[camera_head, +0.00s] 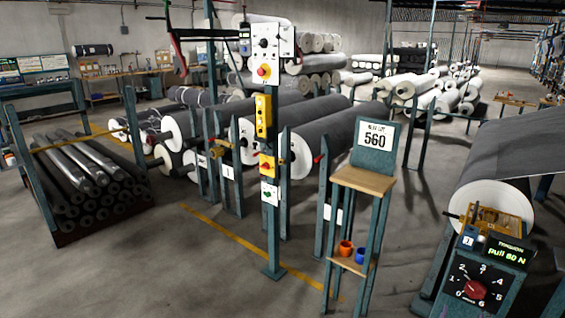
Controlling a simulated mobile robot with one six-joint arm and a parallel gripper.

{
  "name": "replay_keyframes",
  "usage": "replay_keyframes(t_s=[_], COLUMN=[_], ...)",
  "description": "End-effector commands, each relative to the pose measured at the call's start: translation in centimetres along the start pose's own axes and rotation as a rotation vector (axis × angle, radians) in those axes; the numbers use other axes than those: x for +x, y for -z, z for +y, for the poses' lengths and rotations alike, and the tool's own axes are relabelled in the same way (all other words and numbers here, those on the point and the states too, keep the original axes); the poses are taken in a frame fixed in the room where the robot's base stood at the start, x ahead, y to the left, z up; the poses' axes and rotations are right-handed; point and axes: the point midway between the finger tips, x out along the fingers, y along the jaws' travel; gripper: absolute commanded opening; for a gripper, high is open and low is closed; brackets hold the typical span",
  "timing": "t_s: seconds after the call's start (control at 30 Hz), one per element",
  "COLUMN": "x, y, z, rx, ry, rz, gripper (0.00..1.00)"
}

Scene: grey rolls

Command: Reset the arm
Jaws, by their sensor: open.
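My gripper and arm do not show in the head view. No part of the picture can be made out as my jaws, so their pose is hidden from me.
A wooden-topped stand (363,180) with a 560 sign (376,137) holds an orange cup (345,248) and a blue cup (361,256) on its lower shelf. A control post (268,225), grey rolls (325,125) and a dial box (478,285) stand nearby. Floor (150,270) is clear at front left.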

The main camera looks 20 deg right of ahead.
Motion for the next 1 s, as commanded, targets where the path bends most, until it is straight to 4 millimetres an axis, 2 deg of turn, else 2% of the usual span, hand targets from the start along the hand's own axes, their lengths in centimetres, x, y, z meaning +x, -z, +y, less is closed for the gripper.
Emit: replay_keyframes(t_s=[0.27,0.6,0.77,1.0], x=[-0.4,-2.8,-4.6,-8.3], y=[1.8,3.4,3.2,1.6], z=[-8.5,-19.7,-24.8,-31.8], rx=[0.0,0.002,-0.002,-0.022], ry=[0.128,0.301,0.381,0.502], rz=[0.014,0.018,-0.014,-0.109], gripper=[0.74,0.74,0.74,0.74])
